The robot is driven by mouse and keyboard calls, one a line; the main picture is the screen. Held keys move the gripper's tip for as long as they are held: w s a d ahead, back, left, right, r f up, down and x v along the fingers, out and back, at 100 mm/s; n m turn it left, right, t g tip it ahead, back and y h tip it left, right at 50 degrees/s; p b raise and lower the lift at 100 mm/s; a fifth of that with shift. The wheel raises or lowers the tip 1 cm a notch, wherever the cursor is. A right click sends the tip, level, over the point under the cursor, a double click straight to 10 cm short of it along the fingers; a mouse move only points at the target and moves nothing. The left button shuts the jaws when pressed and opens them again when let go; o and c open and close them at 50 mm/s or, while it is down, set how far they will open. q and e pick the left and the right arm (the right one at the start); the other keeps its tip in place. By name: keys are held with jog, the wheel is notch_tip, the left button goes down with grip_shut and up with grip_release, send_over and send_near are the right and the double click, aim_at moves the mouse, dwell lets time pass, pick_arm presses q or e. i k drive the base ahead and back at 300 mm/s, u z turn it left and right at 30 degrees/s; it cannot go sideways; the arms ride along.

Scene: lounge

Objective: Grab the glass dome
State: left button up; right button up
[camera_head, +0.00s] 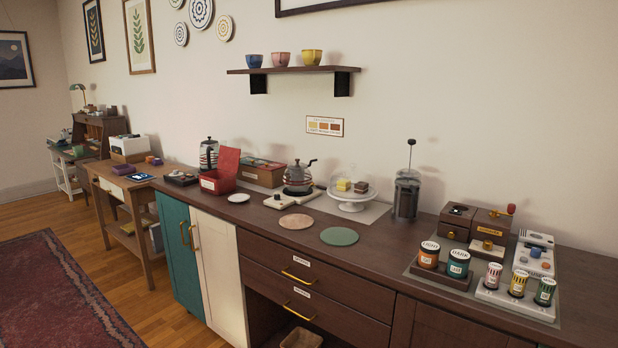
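A clear glass dome (371,184) stands over a white cake stand (352,206) on the dark wooden counter. Small cake pieces, yellowish and dark, show on the stand's plate through the glass. The dome's outline is faint, so I cannot make out its knob or its exact edge. Neither of my grippers is in view.
Pink (296,221) and green (339,236) round mats lie on clear counter in front. Canisters (458,264) and grinder boxes crowd the right. A shelf (293,70) hangs above.

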aim_at(350, 183)
jog(key=u, duration=1.3)
jog(key=i, duration=3.05)
jog(key=z, duration=2.7)
